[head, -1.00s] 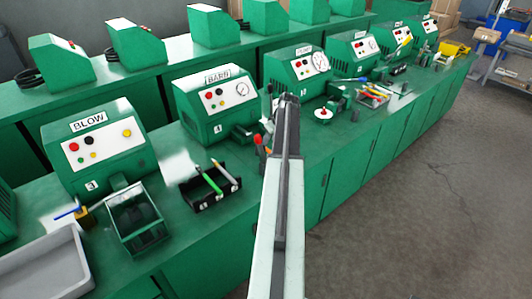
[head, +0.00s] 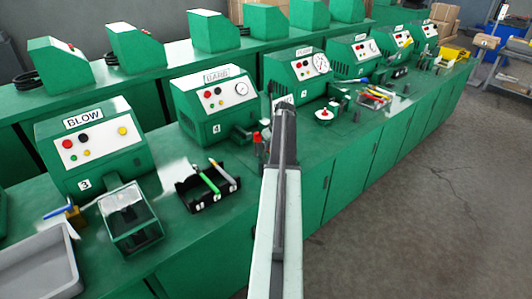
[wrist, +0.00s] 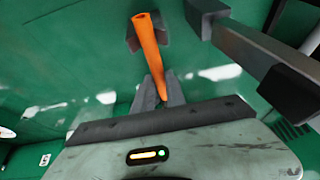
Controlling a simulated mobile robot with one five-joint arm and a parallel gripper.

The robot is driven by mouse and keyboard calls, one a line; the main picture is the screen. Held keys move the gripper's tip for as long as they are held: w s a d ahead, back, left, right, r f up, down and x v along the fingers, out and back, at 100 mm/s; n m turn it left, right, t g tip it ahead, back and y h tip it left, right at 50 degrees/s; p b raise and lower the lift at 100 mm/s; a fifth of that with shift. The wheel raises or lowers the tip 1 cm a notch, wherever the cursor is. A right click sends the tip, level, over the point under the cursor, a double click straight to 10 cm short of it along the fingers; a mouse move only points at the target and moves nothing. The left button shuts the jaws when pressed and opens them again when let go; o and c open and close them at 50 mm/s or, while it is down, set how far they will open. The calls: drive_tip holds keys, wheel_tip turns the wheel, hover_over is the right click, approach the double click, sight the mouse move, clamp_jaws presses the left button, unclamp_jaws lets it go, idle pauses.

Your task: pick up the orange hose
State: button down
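The orange hose (wrist: 150,50) shows in the wrist view as a tapered tube. I see no clear contact.
The green bench (head: 165,265) carries a row of machines, including BLOW (head: 98,145) and BARB (head: 215,100). A black tray (head: 207,187) with pens and a grey bin (head: 40,265) lie to the left. A dark bar (wrist: 262,60) is at the right in the wrist view. Open floor lies right.

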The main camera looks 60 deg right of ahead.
drive_tip(key=shift+r, duration=0.1)
wheel_tip(320, 180, up, 4)
drive_tip(key=p, duration=0.3)
drive_tip(key=shift+f+p, duration=0.2)
drive_tip(key=shift+p, duration=0.2)
drive_tip(key=s+a+r+p, duration=0.1)
drive_tip(key=s+a, duration=0.7)
drive_tip(key=s, duration=0.6)
drive_tip(key=shift+w+r, duration=0.1)
